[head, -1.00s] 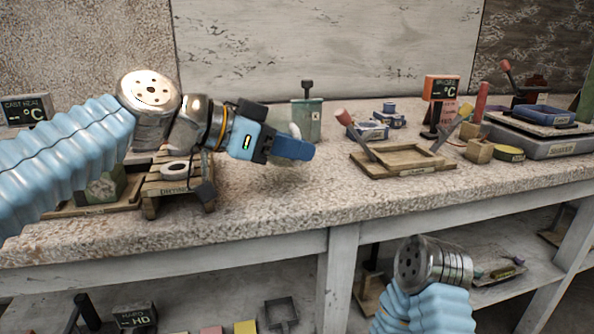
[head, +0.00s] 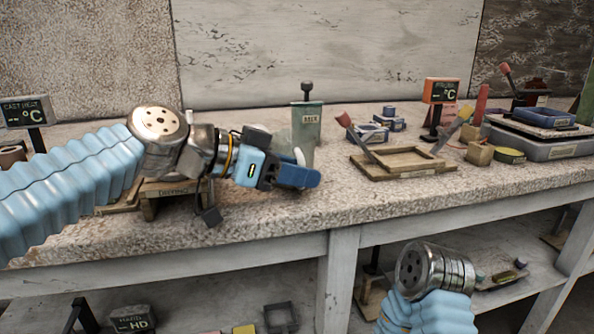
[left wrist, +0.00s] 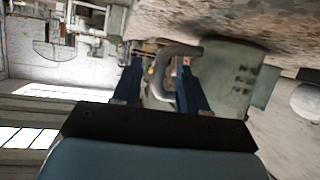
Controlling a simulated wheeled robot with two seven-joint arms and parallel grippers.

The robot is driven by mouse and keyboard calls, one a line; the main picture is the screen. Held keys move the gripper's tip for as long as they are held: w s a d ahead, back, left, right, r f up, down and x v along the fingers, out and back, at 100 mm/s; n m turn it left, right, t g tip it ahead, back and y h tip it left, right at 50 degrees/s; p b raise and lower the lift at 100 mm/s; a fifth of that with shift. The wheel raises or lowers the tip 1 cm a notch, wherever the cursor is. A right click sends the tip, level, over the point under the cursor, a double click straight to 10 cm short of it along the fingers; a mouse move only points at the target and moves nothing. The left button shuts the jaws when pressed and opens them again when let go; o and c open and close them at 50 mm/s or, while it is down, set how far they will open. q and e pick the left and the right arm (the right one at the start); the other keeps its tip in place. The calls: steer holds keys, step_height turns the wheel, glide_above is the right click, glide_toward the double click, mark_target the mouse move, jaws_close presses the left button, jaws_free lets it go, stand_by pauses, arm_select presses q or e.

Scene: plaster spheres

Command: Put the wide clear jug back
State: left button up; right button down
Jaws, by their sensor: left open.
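The wide clear jug is hard to make out against the bench. In the left wrist view its curved grey handle (left wrist: 178,51) rises between my two blue fingers, with a pale greenish body to the right. In the head view a pale curved piece (head: 299,156), seemingly that handle, shows just above the fingertips. My left gripper (head: 298,178) is open around the handle, low over the bench in front of the tin; contact cannot be told. It also shows in the left wrist view (left wrist: 158,85). My right arm shows at lower right, without its gripper.
A grey-green tin (head: 307,118) with a knob stands close behind my left gripper. A wooden tray (head: 415,171) with a red-handled tool lies to the right, blue boxes (head: 372,133) behind it. A small wooden stand (head: 150,203) is below my left arm. Bench (head: 270,222) is bare in front.

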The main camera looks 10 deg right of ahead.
arm_select(q)
steer(key=v, duration=1.1)
steer(key=shift+a+r+b, duration=0.15)
steer(key=shift+a+b, duration=0.15)
steer(key=shift+a, duration=0.05)
